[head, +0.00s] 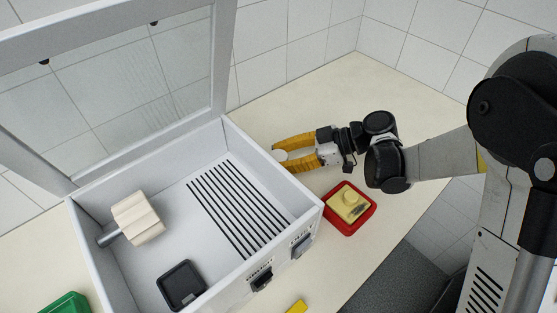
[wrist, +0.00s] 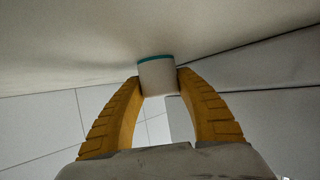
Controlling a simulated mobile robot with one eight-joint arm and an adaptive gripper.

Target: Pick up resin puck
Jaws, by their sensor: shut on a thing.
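My gripper (head: 280,156) has yellow fingers and reaches left, just beside the right wall of the white box. It is shut on a pale, round piece, which I take to be the resin puck (head: 282,155). In the wrist view the puck (wrist: 157,77) is an off-white short cylinder with a teal rim, held between the two fingertips (wrist: 157,88). In the head view the fingers hide most of it. I cannot tell whether it touches the counter.
The white box (head: 272,238) has its glazed lid raised; inside are a wooden mallet (head: 138,217), a black tray (head: 181,286) and dark slots. A red tray (head: 350,230) with a yellow block (head: 348,204) stands below my gripper. The cream counter (head: 310,100) is clear behind.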

